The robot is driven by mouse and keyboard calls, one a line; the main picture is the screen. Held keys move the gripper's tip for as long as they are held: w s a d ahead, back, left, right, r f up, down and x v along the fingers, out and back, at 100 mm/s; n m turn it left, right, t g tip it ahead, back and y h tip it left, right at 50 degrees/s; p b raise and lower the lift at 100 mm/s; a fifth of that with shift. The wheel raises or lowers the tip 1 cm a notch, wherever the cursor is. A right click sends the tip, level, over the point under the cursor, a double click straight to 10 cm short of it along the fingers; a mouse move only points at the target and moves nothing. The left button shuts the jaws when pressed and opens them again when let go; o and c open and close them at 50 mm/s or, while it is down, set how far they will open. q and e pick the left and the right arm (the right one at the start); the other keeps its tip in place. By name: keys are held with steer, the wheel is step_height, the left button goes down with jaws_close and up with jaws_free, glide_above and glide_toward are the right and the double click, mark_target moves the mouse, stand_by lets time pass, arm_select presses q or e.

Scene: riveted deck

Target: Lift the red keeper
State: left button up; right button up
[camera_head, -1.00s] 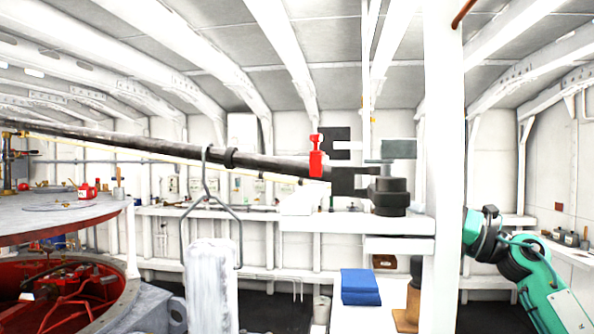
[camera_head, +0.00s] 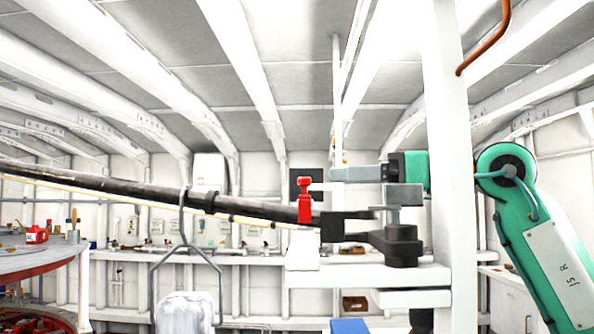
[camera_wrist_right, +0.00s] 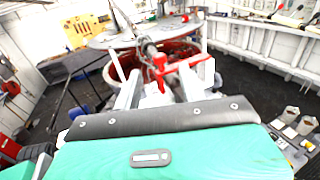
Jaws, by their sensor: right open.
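The red keeper (camera_head: 305,203) stands upright with a knob on top, at the right end of a long dark bar (camera_head: 150,190), just left of a dark metal bracket (camera_head: 345,222). In the right wrist view the red keeper (camera_wrist_right: 158,66) shows beyond and roughly between my fingers. My right gripper (camera_head: 328,180) reaches in from the right, with its grey fingers level with the keeper's top. It is open and empty; contact with the keeper cannot be told. My left gripper is not in view.
A white post (camera_head: 450,200) stands in front of my right arm. A dark round fitting (camera_head: 400,246) sits on a white ledge (camera_head: 385,274) below the gripper. A metal hook frame (camera_head: 153,295) hangs at left.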

mark_target(305, 200)
steer(key=p+x, duration=0.2)
steer(key=x, duration=0.6)
steer(key=shift+a, duration=0.25)
steer(key=shift+w+a+p, duration=0.2)
steer(key=shift+a+p, duration=0.2)
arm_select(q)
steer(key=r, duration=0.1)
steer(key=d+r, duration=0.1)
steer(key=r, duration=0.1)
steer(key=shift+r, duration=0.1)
arm_select(e)
steer(key=shift+w+a+f, duration=0.1)
steer(key=shift+a, duration=0.2)
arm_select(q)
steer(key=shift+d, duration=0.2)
arm_select(e)
steer(key=shift+d, duration=0.1)
jaws_close()
